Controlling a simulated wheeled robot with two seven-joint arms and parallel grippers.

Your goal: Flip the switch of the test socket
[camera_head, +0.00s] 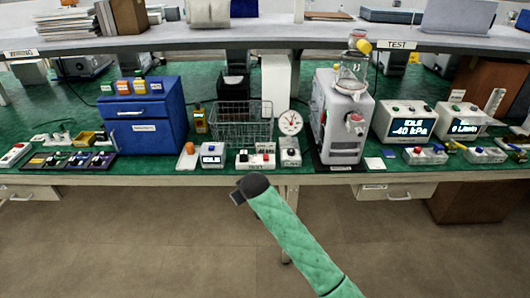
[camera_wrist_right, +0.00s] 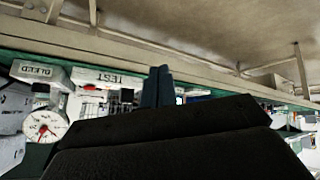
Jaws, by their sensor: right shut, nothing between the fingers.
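The test socket (camera_head: 256,163) is a white box at the front edge of the green bench. A small dark part and a red part show on its top; which one is the switch is too small to tell. In the right wrist view its TEST label (camera_wrist_right: 107,78) shows upside down. My right gripper (camera_head: 238,197) is shut and empty, in front of the bench edge and below the socket, apart from it. Its shut fingers (camera_wrist_right: 162,86) show beside the socket in the right wrist view, and the dark gripper body hides much of the bench. My left gripper is not in view.
The bleed box with a round gauge (camera_head: 290,123) stands right of the socket, and a white display box (camera_head: 212,154) stands left. A wire basket (camera_head: 240,122) is behind. A grey pump machine (camera_head: 341,120) stands further right. The floor before the bench is clear.

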